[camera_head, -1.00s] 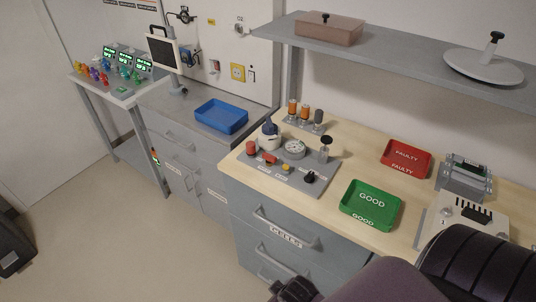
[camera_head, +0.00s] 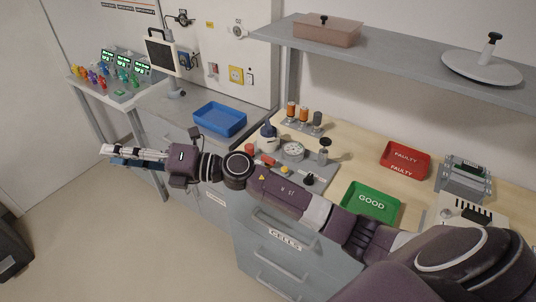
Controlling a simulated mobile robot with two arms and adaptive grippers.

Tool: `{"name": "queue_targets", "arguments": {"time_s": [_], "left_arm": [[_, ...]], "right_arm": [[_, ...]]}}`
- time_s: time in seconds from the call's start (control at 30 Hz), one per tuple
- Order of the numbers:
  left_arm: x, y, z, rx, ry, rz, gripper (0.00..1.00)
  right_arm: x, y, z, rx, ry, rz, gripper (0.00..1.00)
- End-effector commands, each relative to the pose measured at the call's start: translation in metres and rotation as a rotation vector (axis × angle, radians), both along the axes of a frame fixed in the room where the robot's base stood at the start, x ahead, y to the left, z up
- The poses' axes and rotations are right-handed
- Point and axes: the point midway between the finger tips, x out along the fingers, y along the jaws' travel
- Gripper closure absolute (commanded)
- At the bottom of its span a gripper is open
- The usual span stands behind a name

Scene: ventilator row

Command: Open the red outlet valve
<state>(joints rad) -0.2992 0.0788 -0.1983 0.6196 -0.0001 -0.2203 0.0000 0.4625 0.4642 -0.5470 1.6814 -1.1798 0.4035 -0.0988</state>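On the table at the far left, small coloured parts, some red, stand in a cluster (camera_head: 89,77) in front of several units with green-lit displays (camera_head: 123,61). They are too small for me to tell which one is the red outlet valve or how it is set. My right gripper (camera_head: 110,156) is stretched out to the left, in front of that table's near end and below the coloured parts, apart from them. It is seen from the side, and I cannot tell how far its fingers are apart. It shows nothing held. My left gripper is not in view.
My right arm crosses in front of the wooden bench and grey cabinets. A blue tray (camera_head: 220,116) lies on the grey counter by a monitor (camera_head: 161,53). A green tray (camera_head: 371,201) and a red tray (camera_head: 405,158) lie on the bench.

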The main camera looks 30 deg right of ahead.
Motion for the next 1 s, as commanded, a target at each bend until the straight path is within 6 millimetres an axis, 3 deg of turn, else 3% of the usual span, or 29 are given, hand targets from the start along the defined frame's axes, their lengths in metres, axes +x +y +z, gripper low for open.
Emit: {"name": "queue_targets", "arguments": {"time_s": [0.13, 0.23, 0.37, 0.43, 0.6, 0.7, 0.83, 1.0], "left_arm": [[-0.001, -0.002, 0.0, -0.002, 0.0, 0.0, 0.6], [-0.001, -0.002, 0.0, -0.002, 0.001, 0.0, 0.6], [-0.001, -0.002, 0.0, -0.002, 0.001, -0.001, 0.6], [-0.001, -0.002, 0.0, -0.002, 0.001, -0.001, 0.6], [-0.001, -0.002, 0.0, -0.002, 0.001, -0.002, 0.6], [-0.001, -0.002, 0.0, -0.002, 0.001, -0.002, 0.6], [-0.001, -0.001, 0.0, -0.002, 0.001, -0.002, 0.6], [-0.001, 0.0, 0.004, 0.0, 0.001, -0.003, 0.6]], "right_arm": [[0.006, -0.003, -0.044, -0.383, -0.082, 0.166, 0.71], [0.011, -0.03, -0.081, -0.644, -0.082, 0.259, 0.71], [0.021, -0.101, -0.119, -0.976, -0.015, 0.347, 0.71], [0.024, -0.151, -0.13, -1.145, 0.055, 0.38, 0.71], [0.015, -0.277, -0.127, -1.462, 0.291, 0.421, 0.71], [0.002, -0.33, -0.114, -1.568, 0.421, 0.427, 0.71], [-0.011, -0.367, -0.101, -1.633, 0.527, 0.429, 0.71], [-0.016, -0.377, -0.107, -1.649, 0.562, 0.434, 0.71]]}}
